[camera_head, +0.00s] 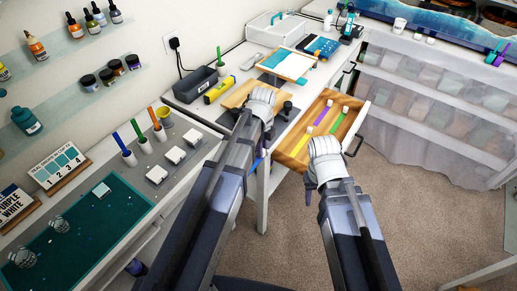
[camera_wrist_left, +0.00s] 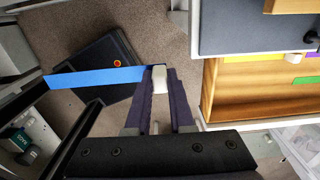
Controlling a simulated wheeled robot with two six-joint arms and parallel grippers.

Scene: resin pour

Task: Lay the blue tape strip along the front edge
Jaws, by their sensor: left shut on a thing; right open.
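The blue tape strip (camera_wrist_left: 95,76) has a white end tab (camera_wrist_left: 159,78). My left gripper (camera_wrist_left: 160,85) is shut on this tab, and the strip stretches out to the left in the left wrist view, clear of the table over the floor. In the head view only a small bit of blue (camera_head: 263,153) shows beside my left arm, whose fingertips are hidden. A wooden board (camera_head: 240,96) lies on the worktable behind my left wrist; its front edge is partly hidden. My right gripper is open at the end of my right arm; its fingers are mostly hidden by the wrist.
An open wooden drawer (camera_head: 292,150) holds yellow, purple and green strips, right of my left gripper. A dark grey mat (camera_wrist_left: 245,30) lies on the table above it in the left wrist view.

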